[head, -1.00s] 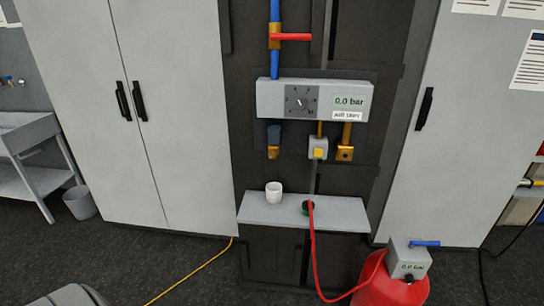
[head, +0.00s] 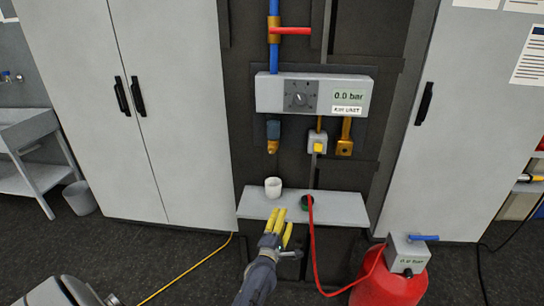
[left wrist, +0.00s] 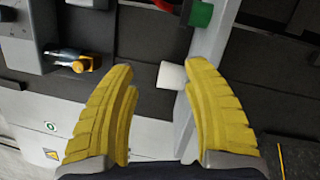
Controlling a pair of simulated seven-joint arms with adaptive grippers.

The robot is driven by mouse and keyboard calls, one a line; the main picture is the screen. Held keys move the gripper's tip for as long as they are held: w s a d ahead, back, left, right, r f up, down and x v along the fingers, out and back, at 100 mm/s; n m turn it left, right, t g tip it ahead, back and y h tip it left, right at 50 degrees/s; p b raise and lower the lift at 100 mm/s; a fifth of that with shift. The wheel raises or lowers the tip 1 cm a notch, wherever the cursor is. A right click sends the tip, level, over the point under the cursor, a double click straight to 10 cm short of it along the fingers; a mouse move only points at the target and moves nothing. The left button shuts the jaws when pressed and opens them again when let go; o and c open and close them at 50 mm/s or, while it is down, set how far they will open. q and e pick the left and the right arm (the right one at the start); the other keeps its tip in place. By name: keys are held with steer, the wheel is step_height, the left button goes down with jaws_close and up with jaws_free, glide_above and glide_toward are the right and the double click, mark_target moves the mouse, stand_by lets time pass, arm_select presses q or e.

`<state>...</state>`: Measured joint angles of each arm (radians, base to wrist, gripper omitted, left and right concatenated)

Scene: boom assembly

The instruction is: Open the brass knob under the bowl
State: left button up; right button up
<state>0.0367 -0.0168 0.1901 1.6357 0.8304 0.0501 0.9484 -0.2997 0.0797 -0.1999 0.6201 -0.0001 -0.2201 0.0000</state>
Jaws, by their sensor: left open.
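The dark blue bowl (head: 273,130) hangs under the left part of the grey gauge panel. The brass knob (head: 272,147) is at its lower end. In the left wrist view the bowl (left wrist: 60,54) lies sideways at the upper left, with the brass knob (left wrist: 84,64) pointing right. My left gripper (head: 279,221) has yellow fingers and is in front of the shelf, below the knob in the picture. In the left wrist view its two fingers (left wrist: 163,75) are spread apart with nothing held between them. The knob is clear of both fingers. My right gripper is not in view.
The grey shelf (head: 330,208) below the bowl carries a white cup (head: 273,187) and a green fitting (head: 306,202) with a red hose (head: 314,250). A yellow-button block (head: 317,143) and a brass fitting (head: 345,140) hang right of the bowl. A red tank (head: 393,285) stands lower right.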

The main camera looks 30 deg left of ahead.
mark_target(272, 151)
arm_select(q)
steer(key=s+a+r+n+t+y, duration=0.1)
steer(key=s+a+r+n+y, duration=0.1)
steer(key=r+n, duration=0.45)
steer(key=s+a+r+n+t+y, duration=0.1)
steer(key=s+a+r+n+y, duration=0.15)
steer(key=r+n, duration=0.45)
steer(key=shift+n+g, duration=0.3)
steer(key=shift+n, duration=0.55)
steer(key=x, duration=1.8)
steer(key=shift+a+r, duration=0.2)
steer(key=shift+a, duration=0.05)
steer(key=shift+c, duration=0.2)
jaws_close()
steer(key=shift+r, duration=0.1)
